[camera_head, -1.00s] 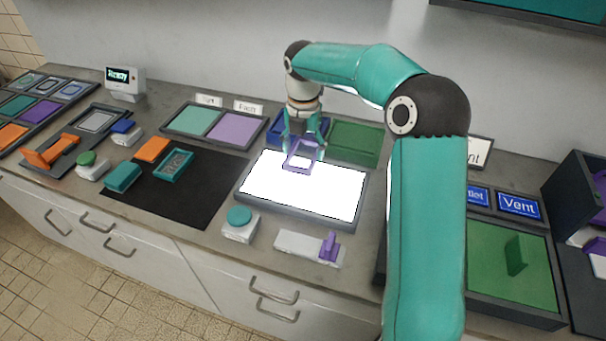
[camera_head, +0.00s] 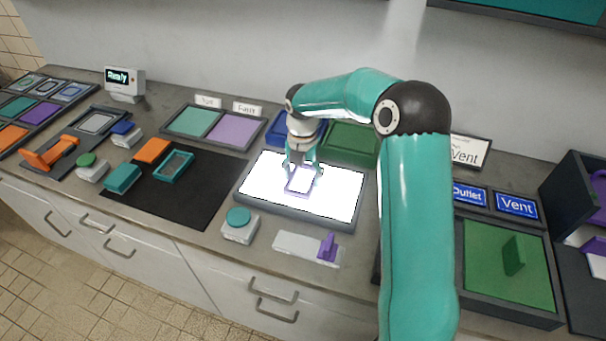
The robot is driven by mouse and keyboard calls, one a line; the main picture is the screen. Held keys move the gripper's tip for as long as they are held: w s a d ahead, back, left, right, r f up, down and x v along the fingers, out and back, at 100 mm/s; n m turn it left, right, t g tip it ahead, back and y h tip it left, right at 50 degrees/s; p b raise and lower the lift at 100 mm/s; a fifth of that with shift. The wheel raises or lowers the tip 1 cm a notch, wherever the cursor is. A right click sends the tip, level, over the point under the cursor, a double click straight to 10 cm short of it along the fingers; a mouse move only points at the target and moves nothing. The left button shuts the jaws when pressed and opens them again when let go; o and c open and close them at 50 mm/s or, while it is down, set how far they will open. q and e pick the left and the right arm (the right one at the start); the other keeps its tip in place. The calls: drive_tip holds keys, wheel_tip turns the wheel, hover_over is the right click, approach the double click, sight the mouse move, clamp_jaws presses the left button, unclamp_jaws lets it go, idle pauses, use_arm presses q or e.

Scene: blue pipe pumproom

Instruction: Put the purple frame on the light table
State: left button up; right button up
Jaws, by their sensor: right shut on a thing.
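The purple frame (camera_head: 299,189) is a small rectangular outline around an open middle. My right gripper (camera_head: 300,172) is shut on it from above, over the bright white light table (camera_head: 338,203). The frame appears at or very near the lit surface, and I cannot tell whether it touches. The light table is a glowing panel with a grey rim. My left gripper is not in view.
A button with a teal top (camera_head: 238,217) and a white block with a purple piece (camera_head: 327,246) stand in front of the light table. A black mat (camera_head: 185,200) with teal and orange pieces lies to the left. Blue and green trays (camera_head: 351,141) are behind.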

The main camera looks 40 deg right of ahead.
sight(302, 177)
drive_tip(key=o, duration=1.2)
drive_tip(key=shift+f, duration=0.1)
drive_tip(key=shift+c, duration=0.2)
wheel_tip(302, 177, up, 12)
